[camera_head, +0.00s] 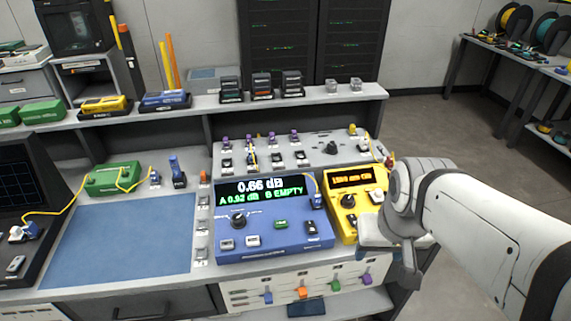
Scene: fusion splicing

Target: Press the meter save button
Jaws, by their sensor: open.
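The blue meter (275,247) stands on the bench in the middle. Its screen (262,189) reads 0.66 dB, with "A 0.92 dB" and "B EMPTY" below. Its front panel has a dark knob (238,217), a small green button (281,224), two pale buttons (227,244) (253,240) and a dark piece (311,228) at the right. The labels are too small to read, so I cannot tell which is the save button. My gripper (408,268) is to the right of the meter, apart from it, beside the yellow unit. The jaws are open; the fingertips are hard to make out.
The yellow unit (346,222) with an orange display stands between the meter and my arm. A blue mat (125,236) and a green box (113,178) with a yellow cable lie left. A grey panel with several connectors (310,160) is behind. Colored tabs (302,292) line the bench front.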

